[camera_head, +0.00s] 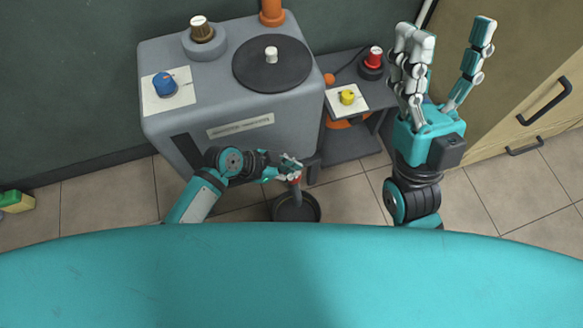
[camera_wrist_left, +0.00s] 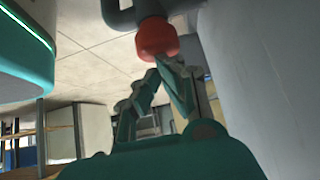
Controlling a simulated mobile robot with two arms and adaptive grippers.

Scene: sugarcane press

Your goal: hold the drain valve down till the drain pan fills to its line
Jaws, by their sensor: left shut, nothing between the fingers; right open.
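The drain valve is a red-orange knob (camera_wrist_left: 157,37) on a grey pipe in the left wrist view. In the head view only a small red part (camera_head: 297,181) shows beside my left gripper (camera_head: 291,168). That gripper is shut and empty, its fingertips (camera_wrist_left: 165,66) at the knob's lower edge, seemingly touching it. The drain pan (camera_head: 275,207) is a dark round pan on the floor below. The pan's fill line and level cannot be made out. My right gripper (camera_head: 449,40) is open and empty, raised at the right.
The grey press cabinet (camera_head: 220,95) carries a dark round plate (camera_head: 272,63), a brown-topped knob (camera_head: 202,28) and a blue knob (camera_head: 165,83). A side shelf holds a red knob (camera_head: 374,57) and a yellow knob (camera_head: 347,97). A wooden cupboard (camera_head: 535,60) stands at the right.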

